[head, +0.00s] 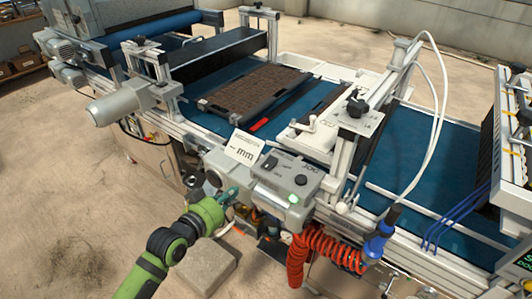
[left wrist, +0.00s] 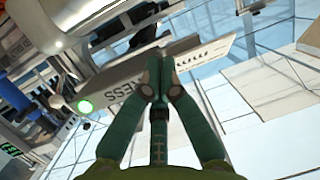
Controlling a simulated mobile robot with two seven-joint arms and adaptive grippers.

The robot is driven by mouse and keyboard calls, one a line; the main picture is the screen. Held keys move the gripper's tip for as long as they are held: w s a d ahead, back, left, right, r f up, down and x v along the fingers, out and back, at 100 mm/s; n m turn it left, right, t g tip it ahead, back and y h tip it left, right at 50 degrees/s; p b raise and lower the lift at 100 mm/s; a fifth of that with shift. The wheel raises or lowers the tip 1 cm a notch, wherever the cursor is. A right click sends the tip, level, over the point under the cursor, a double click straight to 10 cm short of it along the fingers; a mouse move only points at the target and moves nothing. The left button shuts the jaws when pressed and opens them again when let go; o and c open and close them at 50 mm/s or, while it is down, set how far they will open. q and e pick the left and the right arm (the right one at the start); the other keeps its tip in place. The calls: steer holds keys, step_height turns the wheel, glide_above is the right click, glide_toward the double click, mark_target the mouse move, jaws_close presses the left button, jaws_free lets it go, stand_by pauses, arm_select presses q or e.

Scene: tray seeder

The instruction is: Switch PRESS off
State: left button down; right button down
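The grey control box (head: 278,176) stands at the front edge of the machine. It carries a black switch (head: 270,163), a dark round knob (head: 301,180) and a lit green button (head: 293,198). In the left wrist view, a panel edge (left wrist: 118,88) bears the word PRESS, with the lit green light (left wrist: 85,106) left of it. My left gripper (head: 234,191) is at the left front of the box, below the white sign. In the wrist view its fingertips (left wrist: 156,62) are together and empty, covering part of the panel. I cannot tell whether they touch it. My right gripper is out of view.
A white "mm" sign (head: 243,148) stands up at the box's left end. A coiled orange hose (head: 315,246) and a blue-and-black air nozzle (head: 380,235) hang at the right. A dark seed tray (head: 256,88) lies on the blue belt behind.

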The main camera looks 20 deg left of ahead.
arm_select(q)
steer(key=s+d+r+m+t+h, duration=0.1)
steer(key=d+r+m+t+h, duration=0.15)
steer(key=r, duration=0.95)
steer(key=p, duration=0.2)
glide_above(266, 163)
steer(key=s, duration=0.1)
steer(key=shift+a+r+n+g, duration=0.15)
steer(key=shift+a+n+g, duration=0.1)
steer(key=shift+n+g, duration=0.1)
steer(key=f, duration=0.1)
steer(key=w+f, duration=0.1)
steer(key=shift+d+f, duration=0.2)
steer(key=shift+f, duration=0.1)
steer(key=shift+w+f, duration=0.1)
steer(key=shift+f, duration=0.7)
